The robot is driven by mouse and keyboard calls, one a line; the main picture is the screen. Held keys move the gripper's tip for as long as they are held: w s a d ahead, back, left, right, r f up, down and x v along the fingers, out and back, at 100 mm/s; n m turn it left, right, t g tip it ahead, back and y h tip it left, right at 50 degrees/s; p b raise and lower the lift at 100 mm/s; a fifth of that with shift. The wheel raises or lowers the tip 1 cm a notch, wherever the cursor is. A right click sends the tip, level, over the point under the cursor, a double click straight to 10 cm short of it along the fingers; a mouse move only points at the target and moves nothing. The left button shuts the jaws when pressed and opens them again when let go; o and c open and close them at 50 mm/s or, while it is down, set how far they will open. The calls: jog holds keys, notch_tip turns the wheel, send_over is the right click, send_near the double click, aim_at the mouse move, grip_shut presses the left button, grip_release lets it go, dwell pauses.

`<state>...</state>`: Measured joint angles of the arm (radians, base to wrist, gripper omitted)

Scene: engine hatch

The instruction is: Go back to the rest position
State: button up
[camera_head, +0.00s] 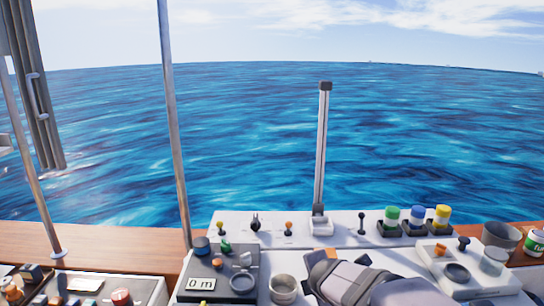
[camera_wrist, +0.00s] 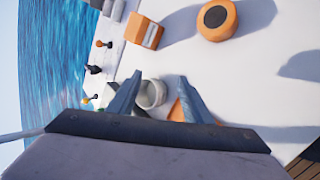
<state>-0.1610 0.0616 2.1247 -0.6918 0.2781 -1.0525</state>
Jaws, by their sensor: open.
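My gripper (camera_wrist: 155,88) shows in the wrist view with its two grey-blue fingers spread apart. It looks open and holds nothing. A whitish cup (camera_wrist: 152,96) shows in the gap between the fingers, seemingly beyond them; I cannot tell the distance. An orange piece (camera_wrist: 177,111) is partly hidden by the right finger. In the head view, dark and light grey links of my arm rise over the front of the white console (camera_head: 340,236); the fingertips cannot be made out there.
An orange block (camera_wrist: 145,32) and an orange disc with a black centre (camera_wrist: 217,19) are on the white surface. In the head view, a tall post (camera_head: 321,150), blue, green and yellow-capped jars (camera_head: 416,220), a grey panel reading "0 m" (camera_head: 201,284) and a metal pole (camera_head: 172,120) stand around.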

jog(key=s+d+r+m+g+p, duration=0.1)
jog(key=s+r+m+g+p, duration=0.1)
jog(key=s+m+p, duration=0.4)
jog(key=s+d+r+m+g+p, duration=0.1)
jog(key=s+r+m+g+p, duration=0.2)
jog(key=s, duration=0.9)
jog(key=s+d+r+m+g+p, duration=0.1)
jog(key=s+r+m+g+p, duration=0.2)
jog(key=s+m+p, duration=0.6)
jog(key=m, duration=0.2)
jog(key=shift+d+m+g+y, duration=0.25)
jog(key=shift+m+g+y, duration=0.05)
jog(key=shift+m+y, duration=0.1)
jog(key=shift+w, duration=0.1)
